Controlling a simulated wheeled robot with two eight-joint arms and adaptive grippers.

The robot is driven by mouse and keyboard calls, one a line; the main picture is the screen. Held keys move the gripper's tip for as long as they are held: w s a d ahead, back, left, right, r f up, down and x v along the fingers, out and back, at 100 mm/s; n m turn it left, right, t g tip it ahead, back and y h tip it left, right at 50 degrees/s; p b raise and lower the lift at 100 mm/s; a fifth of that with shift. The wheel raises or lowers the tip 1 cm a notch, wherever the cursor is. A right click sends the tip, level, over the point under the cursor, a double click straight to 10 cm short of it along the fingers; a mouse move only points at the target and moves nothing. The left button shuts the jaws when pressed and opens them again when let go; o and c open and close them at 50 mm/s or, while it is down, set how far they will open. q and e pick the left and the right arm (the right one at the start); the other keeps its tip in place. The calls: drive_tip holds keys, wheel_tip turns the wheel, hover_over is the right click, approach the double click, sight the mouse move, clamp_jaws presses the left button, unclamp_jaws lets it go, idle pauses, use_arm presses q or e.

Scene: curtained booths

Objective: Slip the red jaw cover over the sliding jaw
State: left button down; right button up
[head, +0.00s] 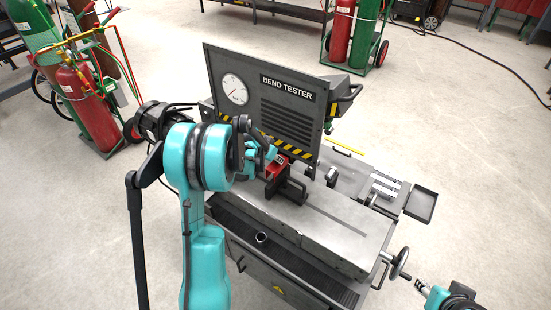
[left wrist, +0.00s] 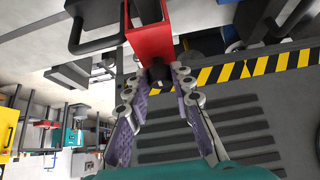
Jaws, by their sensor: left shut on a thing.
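The red jaw cover (head: 278,166) is at the upper left end of a dark jaw block (head: 291,191) on the bend tester's bed. In the left wrist view the cover (left wrist: 150,42) has a dark block (left wrist: 148,10) between its red sides; how far it sits over that block is unclear. My left gripper (head: 268,157) is beside the cover, below the machine's panel. Its fingers (left wrist: 160,76) are shut on the cover's black knob (left wrist: 158,72). My right gripper (head: 421,286) is at the lower right, near the handwheel; its finger state is unclear.
The bend tester's upright panel (head: 262,92) with a gauge stands close behind my left gripper. The bed (head: 340,236) is clear towards the lower right. A handwheel (head: 399,262) sticks out at its end. A side shelf (head: 384,187) holds small metal parts.

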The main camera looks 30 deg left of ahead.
sight(275, 166)
use_arm(q)
drive_tip(key=shift+f+b, duration=2.05)
drive_tip(key=shift+f, duration=0.35)
drive_tip(key=shift+f, duration=1)
drive_tip(key=c, duration=1.2)
unclamp_jaws()
drive_tip(key=v, duration=1.2)
